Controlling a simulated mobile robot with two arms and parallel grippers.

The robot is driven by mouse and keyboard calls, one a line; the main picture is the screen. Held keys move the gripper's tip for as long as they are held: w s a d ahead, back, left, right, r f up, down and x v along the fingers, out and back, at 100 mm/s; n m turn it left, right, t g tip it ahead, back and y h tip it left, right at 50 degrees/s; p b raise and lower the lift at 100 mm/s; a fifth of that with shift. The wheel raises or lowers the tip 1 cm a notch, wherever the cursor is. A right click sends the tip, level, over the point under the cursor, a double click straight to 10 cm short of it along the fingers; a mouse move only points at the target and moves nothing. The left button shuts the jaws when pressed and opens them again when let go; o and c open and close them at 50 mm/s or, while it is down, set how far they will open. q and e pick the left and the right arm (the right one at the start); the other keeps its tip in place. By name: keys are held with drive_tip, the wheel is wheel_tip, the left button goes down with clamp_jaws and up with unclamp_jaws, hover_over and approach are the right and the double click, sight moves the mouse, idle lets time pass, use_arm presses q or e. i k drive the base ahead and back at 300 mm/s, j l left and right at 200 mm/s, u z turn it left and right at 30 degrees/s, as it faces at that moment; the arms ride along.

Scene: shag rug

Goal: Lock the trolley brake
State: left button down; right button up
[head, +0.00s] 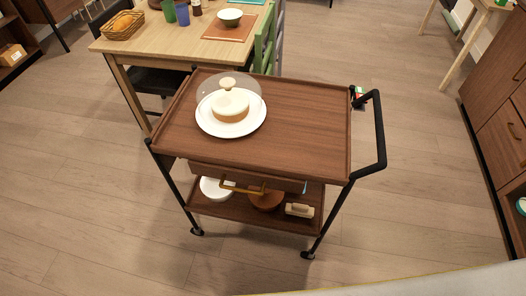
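The trolley (290,135) stands in the middle of the head view, with a brown wooden top, black legs and a black push handle (380,130) on its right side. Small dark casters show at the feet, at the front left (197,231) and front right (307,254). A small red and green part (359,93) shows beside the handle's back end; I cannot tell what it is. No brake lever can be made out clearly. Neither of my grippers is in view.
A glass-domed cake on a white plate (231,118) sits on the trolley top. Bowls and a block (299,210) lie on its lower shelf. A dining table (180,45) stands behind, and cabinets (497,110) at the right. Floor around the trolley's front is clear.

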sight(359, 91)
drive_tip(key=l+u, duration=0.2)
drive_tip(key=l, duration=0.35)
drive_tip(key=l+u, duration=0.25)
drive_tip(key=l, duration=0.25)
drive_tip(key=l+u, duration=0.2)
drive_tip(key=l, duration=0.35)
drive_tip(key=k+l+u, duration=0.2)
drive_tip(key=l, duration=0.3)
drive_tip(key=l+u, duration=0.2)
drive_tip(key=l, duration=0.35)
